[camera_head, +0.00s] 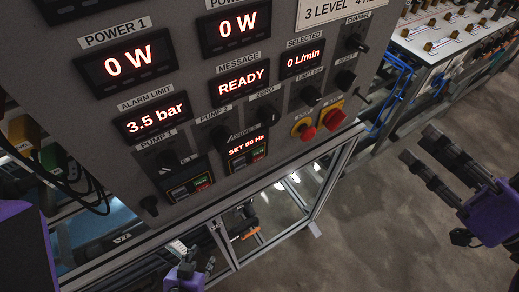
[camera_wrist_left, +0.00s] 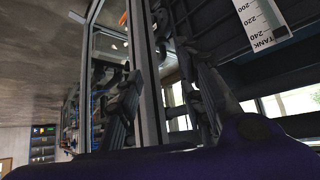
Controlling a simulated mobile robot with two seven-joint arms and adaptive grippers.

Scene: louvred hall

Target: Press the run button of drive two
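On the grey control panel (camera_head: 290,130) in the head view are two small drive units. The right drive unit (camera_head: 246,147) has a lit "SET 50 Hz" display under a partly hidden "DRIVE" label, with a green and a red button below. The left drive unit (camera_head: 190,185) also has green and red buttons; its top is partly hidden by a knob. My left gripper (camera_head: 192,262) is below the panel, apart from the buttons. Its fingers stand apart and empty in the left wrist view (camera_wrist_left: 165,95). My right gripper (camera_head: 422,148) is open and empty, right of the panel.
Black knobs (camera_head: 311,96) stick out of the panel. A red emergency knob (camera_head: 334,119) on yellow sits at its lower right. A metal frame with glass (camera_head: 270,215) lies below. Black cables (camera_head: 60,180) hang at left. Open floor (camera_head: 390,220) lies at right.

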